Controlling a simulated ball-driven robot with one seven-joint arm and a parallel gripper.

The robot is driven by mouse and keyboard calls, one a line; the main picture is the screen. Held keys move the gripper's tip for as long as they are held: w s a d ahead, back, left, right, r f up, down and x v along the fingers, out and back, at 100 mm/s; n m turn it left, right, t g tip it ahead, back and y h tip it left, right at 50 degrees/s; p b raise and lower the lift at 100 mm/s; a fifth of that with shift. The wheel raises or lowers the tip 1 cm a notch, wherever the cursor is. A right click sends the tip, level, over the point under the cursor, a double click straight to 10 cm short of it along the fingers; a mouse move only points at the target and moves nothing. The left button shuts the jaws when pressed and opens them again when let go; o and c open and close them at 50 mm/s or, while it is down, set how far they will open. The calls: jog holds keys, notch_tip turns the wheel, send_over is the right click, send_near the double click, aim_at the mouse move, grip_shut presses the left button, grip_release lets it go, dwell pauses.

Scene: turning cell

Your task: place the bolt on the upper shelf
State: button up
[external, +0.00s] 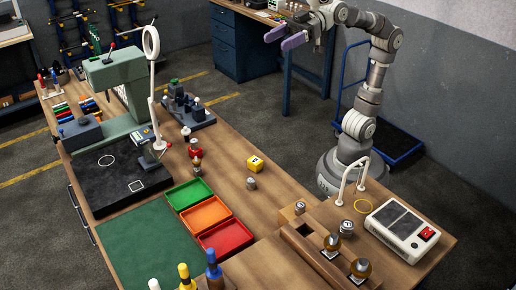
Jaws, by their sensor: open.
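My gripper (284,37) is at the top of the external view, raised beyond the far edge of the workbench. Its purple fingers are apart with nothing visible between them. No piece is clearly recognisable as the bolt. A small grey metal piece (251,184) stands on the bare wood near the yellow block and could be it. Similar small grey pieces sit by the wooden stand, one at its back end (299,207) and one farther right (347,226). I cannot clearly make out an upper shelf; the wooden stand (310,252) has a raised, stepped form.
Green (170,201), orange (211,229) and red (201,242) trays stand mid-bench. A yellow block (255,164) is near the far edge. A white lamp (153,90) rises at left. A white device (400,225) is at right. Bottles (214,272) stand in front.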

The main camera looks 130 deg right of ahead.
aim_at(197, 158)
jog(key=shift+s+a+r, duration=0.15)
jog(key=shift+s+r, duration=0.45)
jog(key=shift+s, duration=0.25)
jog(key=c, duration=0.3)
jog(key=shift+w, duration=0.1)
jog(key=shift+c, duration=0.2)
jog(key=shift+w+f, duration=0.1)
